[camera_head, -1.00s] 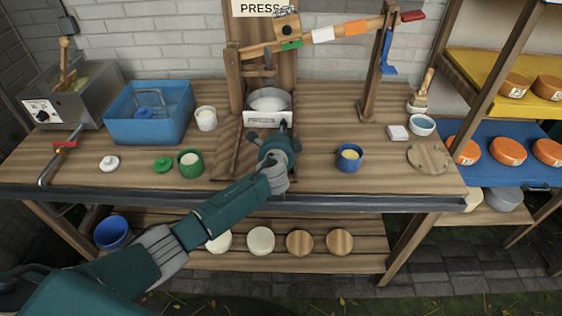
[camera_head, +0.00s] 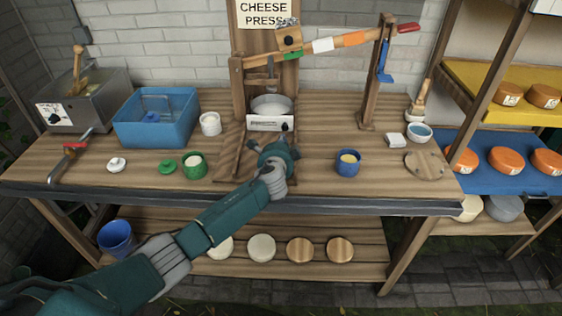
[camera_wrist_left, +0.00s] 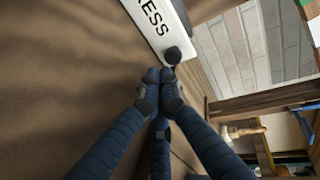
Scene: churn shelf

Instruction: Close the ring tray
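The ring tray (camera_head: 262,124) is a white box-like drawer with a lettered front and a dark knob (camera_head: 285,127), at the foot of the wooden press. A pale round ring or mould (camera_head: 271,105) sits in it. In the left wrist view the lettered tray front (camera_wrist_left: 152,22) and black knob (camera_wrist_left: 172,56) show at the top. My left gripper (camera_head: 275,150) is in front of the tray, low over the bench. Its dark fingertips (camera_wrist_left: 161,76) are drawn together just short of the knob, with nothing seen between them; whether they touch it is unclear. My right gripper is out of view.
A green pot (camera_head: 194,166) stands left of my left gripper and a blue pot (camera_head: 347,168) right of it. A blue basin (camera_head: 157,130) and a white cup (camera_head: 210,124) are farther left. The press post (camera_head: 237,100) rises beside the tray.

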